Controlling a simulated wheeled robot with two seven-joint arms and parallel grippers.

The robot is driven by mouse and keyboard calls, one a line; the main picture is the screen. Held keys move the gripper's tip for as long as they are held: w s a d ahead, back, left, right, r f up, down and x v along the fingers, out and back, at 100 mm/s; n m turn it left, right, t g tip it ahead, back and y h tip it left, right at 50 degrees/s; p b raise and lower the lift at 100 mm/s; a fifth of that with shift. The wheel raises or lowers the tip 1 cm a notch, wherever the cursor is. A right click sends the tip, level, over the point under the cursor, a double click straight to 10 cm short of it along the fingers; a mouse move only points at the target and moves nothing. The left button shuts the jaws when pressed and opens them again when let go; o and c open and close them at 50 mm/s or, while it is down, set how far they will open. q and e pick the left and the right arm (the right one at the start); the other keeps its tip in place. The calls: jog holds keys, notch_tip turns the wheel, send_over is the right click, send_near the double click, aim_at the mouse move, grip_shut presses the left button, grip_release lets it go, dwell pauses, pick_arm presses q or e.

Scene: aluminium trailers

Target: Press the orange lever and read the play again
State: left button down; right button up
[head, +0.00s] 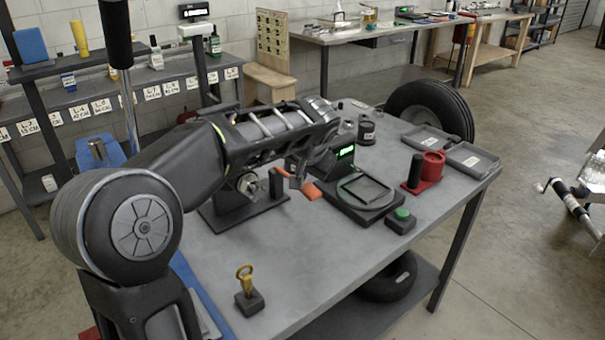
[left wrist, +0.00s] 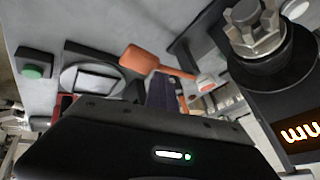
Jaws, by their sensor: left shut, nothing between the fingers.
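The orange lever (head: 312,191) shows in the head view on the grey table, just right of a dark fixture (head: 240,213) with a metal hub. In the left wrist view the lever (left wrist: 150,62) lies in front of the fingers, its wide end to the left. My left gripper (head: 297,178) is shut and empty, close above the lever; whether it touches is unclear. Beside the castle nut (left wrist: 255,32), a display (left wrist: 300,132) shows orange characters, cut off by the frame edge and unreadable. My right gripper is in neither view.
Right of the lever stand a device with a round plate (head: 368,192) and green-lit display (head: 345,152), and a green button (head: 402,214). A red holder (head: 432,166), grey trays (head: 470,158) and a brass-coloured piece (head: 246,280) also stand on the table. The front middle is clear.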

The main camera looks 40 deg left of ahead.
pick_arm(q)
jog(key=shift+w+a+r+p, duration=0.1)
jog(key=shift+r+p, duration=0.95)
jog(key=shift+r, duration=0.55)
jog(key=shift+a, duration=0.1)
jog(key=r+p, duration=0.2)
jog(key=a+r+p, duration=0.1)
jog(key=r+p, duration=0.1)
jog(key=r, duration=0.1)
jog(key=shift+w, duration=0.15)
